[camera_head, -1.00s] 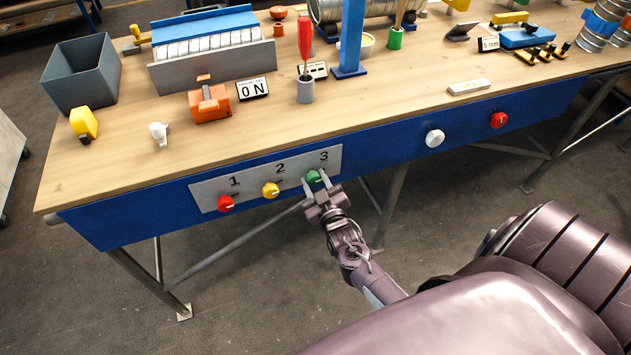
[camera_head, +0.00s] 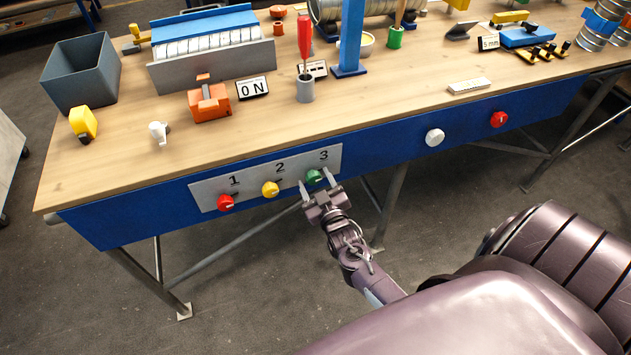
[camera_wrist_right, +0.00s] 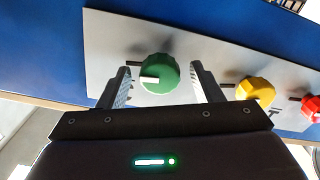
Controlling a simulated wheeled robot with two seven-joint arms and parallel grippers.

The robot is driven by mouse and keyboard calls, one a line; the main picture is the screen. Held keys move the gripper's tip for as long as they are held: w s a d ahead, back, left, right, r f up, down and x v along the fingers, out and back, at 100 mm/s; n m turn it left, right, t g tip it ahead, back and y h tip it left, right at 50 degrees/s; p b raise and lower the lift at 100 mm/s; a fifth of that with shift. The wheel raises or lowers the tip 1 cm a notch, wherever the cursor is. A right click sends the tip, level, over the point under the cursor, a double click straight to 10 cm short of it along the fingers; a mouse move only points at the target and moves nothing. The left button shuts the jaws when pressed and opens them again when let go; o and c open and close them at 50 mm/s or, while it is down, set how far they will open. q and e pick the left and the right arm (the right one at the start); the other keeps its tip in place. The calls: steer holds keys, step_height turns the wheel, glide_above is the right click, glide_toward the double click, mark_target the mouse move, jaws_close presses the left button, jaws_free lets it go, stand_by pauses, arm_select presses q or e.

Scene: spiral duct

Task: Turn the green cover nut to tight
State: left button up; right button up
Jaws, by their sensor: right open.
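The green cover nut (camera_head: 314,177) is a round knob with a white mark, under the number 3 on the grey plate (camera_head: 330,154) at the bench front. In the right wrist view the nut (camera_wrist_right: 160,74) stands between the two fingers, its white mark pointing left. My right gripper (camera_head: 317,186) is open in front of the nut. In the right wrist view the gripper (camera_wrist_right: 162,86) shows a gap on both sides of the nut. My left gripper is not in view.
A yellow knob (camera_head: 270,189) under 2 and a red knob (camera_head: 225,202) under 1 sit left of the green nut. A white knob (camera_head: 434,137) and another red knob (camera_head: 499,119) are farther right. The bench top (camera_head: 400,95) holds several tools.

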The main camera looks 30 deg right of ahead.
steer(key=v, duration=0.7)
steer(key=shift+s+b, duration=0.2)
steer(key=shift+b, duration=0.1)
steer(key=shift+f, duration=0.1)
steer(key=s+a+f+g+y, duration=0.15)
steer(key=s+f, duration=0.25)
steer(key=f, duration=0.4)
steer(key=s+a+f+g+y, duration=0.1)
steer(key=s+a+f+g, duration=0.2)
steer(key=f, duration=0.5)
steer(key=s+a+f+g+y, duration=0.1)
steer(key=s+a+f+g, duration=0.2)
steer(key=f, duration=0.5)
steer(key=s+f+g, duration=0.4)
steer(key=s+f, duration=0.3)
steer(key=s, duration=0.5)
steer(key=s+f+n+g, duration=0.1)
steer(key=s+f+g, duration=0.4)
steer(key=s, duration=0.8)
step_height(320, 180, down, 3)
steer(key=shift+s+a+r+y, duration=0.1)
steer(key=shift+s+a+y, duration=0.15)
steer(key=shift+a+y, duration=0.15)
